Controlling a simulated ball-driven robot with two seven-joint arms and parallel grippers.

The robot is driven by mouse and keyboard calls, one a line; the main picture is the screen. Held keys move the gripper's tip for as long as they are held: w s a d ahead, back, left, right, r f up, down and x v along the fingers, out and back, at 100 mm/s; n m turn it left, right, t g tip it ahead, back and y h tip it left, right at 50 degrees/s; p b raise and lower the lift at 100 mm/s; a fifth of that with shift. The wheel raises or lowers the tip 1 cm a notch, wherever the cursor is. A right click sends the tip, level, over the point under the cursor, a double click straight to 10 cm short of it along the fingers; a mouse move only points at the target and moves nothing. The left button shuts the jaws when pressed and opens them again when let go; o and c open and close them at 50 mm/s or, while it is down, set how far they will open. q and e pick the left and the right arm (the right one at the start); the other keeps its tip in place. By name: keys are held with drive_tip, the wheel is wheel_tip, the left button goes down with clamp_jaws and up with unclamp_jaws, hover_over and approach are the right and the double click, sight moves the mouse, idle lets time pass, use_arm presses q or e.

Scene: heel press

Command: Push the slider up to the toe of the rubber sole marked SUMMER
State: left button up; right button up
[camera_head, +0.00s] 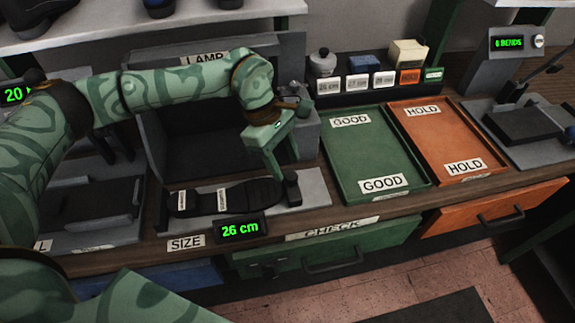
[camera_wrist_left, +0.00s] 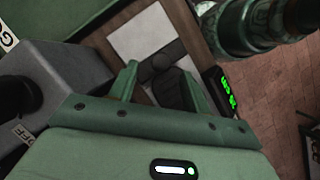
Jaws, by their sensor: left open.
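The black rubber sole (camera_head: 238,195) lies flat on the pale size board (camera_head: 316,188). It carries two small white labels, too small to read. The dark slider (camera_head: 292,188) stands upright on the board at the sole's right end; I cannot tell whether they touch. My left gripper (camera_head: 281,168) is open, pointing down just above and beside the slider. In the left wrist view, the slider (camera_wrist_left: 166,58) and part of the sole (camera_wrist_left: 173,91) show beyond the spread fingers. My right gripper is out of view.
The size display (camera_head: 240,230) in front of the board reads 26 cm. The grey lamp box (camera_head: 200,135) stands behind. The green GOOD tray (camera_head: 372,150) and orange HOLD tray (camera_head: 440,135) are empty, to the right. The CHECK drawer (camera_head: 350,245) is below.

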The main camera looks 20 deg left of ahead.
use_arm(q)
drive_tip(key=p+v, duration=0.1)
drive_tip(key=v, duration=1.2)
drive_tip(key=shift+r, duration=0.3)
drive_tip(key=shift+a, duration=0.1)
drive_tip(key=shift+c, duration=0.3)
